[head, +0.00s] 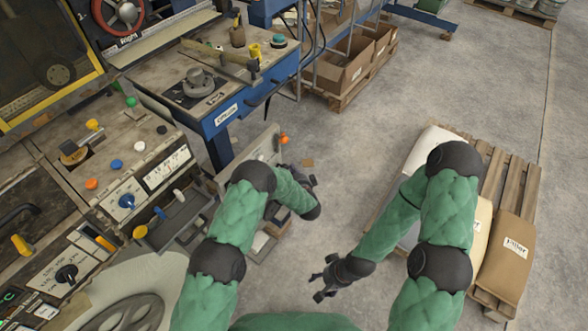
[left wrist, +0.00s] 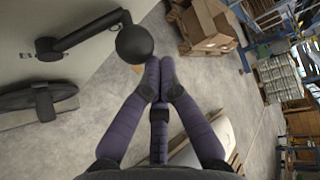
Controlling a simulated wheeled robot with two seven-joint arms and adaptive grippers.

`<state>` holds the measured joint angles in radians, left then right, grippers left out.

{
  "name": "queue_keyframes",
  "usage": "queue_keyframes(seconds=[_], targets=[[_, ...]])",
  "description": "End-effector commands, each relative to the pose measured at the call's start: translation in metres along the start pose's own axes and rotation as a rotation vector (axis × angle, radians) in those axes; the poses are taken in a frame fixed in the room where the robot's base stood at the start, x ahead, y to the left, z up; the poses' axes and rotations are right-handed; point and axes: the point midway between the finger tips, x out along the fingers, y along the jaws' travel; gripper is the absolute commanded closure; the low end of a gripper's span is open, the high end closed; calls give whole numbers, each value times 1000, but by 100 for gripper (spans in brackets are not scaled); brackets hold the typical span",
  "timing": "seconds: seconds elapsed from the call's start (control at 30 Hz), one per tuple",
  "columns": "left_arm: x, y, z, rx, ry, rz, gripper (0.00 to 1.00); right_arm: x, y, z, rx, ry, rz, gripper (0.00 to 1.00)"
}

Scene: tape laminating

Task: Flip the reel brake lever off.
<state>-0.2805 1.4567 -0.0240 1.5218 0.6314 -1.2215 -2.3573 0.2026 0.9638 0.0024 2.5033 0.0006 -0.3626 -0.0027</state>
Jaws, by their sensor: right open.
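A black lever (left wrist: 85,32) with a round ball knob (left wrist: 134,44) is mounted on a pale grey panel (left wrist: 100,75) in the left wrist view. I take it to be the reel brake lever; no label shows. My left gripper (left wrist: 160,62) has its fingers together, with nothing between them, just right of the ball knob; I cannot tell whether they touch it. In the head view my left gripper (head: 308,180) is small and partly hidden by my forearm, beside the grey panel (head: 262,148). My right gripper (head: 316,286) is open and empty above the floor.
A control console (head: 110,165) with coloured knobs is at left, and a blue-framed bench (head: 222,110) stands behind. Pallets with sacks (head: 508,262) are at right. Open floor (head: 370,130) lies between.

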Motion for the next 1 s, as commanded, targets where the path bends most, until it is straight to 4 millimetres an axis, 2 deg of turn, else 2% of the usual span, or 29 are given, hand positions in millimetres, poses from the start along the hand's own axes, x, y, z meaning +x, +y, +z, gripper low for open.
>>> queue_keyframes(seconds=[0.47,0.63,0.77,1.0], targets=[[-11,-4,14,-1,-4,3,100,-13,-5,0,0,0,0,38],[-21,-1,24,-9,-3,-4,100,-19,-7,1,0,0,0,38],[-29,1,33,-99,-3,-89,100,-21,-8,1,0,0,0,38],[-44,7,49,-95,-4,-84,100,-26,-9,1,0,0,0,38]])
